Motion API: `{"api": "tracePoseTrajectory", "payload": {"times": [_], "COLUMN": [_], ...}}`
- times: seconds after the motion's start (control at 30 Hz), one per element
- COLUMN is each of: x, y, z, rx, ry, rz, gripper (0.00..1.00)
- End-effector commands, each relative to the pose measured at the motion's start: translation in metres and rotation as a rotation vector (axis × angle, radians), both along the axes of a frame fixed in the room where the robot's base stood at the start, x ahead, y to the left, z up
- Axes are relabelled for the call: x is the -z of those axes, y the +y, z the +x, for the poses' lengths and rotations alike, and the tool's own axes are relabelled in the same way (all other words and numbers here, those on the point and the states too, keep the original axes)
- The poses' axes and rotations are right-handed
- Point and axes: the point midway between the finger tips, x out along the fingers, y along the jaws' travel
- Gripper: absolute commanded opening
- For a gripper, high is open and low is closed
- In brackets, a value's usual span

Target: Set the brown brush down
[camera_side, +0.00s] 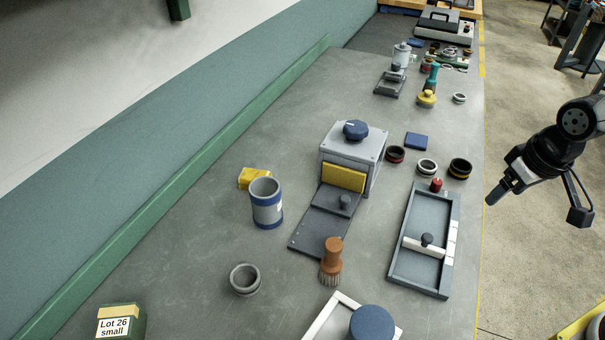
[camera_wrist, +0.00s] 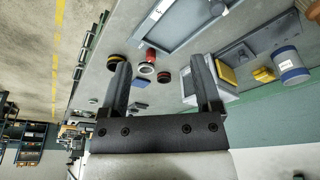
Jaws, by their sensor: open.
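The brown brush (camera_side: 333,258) stands upright on the grey bench in the side view, bristles down and handle up. It is just in front of the dark plate that extends from the grey grinder box (camera_side: 352,150). My gripper (camera_side: 497,193) is off the right edge of the bench, well away from the brush. In the wrist view my gripper (camera_wrist: 160,62) has its two fingers wide apart with nothing between them.
A blue-banded cup (camera_side: 266,203) and a grey ring (camera_side: 245,280) stand left of the brush. A shallow tray (camera_side: 400,270) lies to its right. A white frame with a blue round knob (camera_side: 371,323) is in front. Several rings lie beyond the tray. The bench's left side is mostly clear.

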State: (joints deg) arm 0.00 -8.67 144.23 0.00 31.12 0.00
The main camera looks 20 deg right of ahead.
Motion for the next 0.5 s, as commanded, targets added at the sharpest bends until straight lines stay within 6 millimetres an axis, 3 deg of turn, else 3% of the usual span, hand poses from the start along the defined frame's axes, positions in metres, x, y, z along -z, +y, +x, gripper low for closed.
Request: {"api": "tracePoseTrajectory", "payload": {"times": [0.03,0.5], "x": [-0.006,0.017], "y": [0.000,0.041], "z": [0.000,-0.024], "rx": [0.000,0.150], "ry": [-0.004,0.182], "rz": [0.000,0.193], "gripper": [0.81,0.81]}}
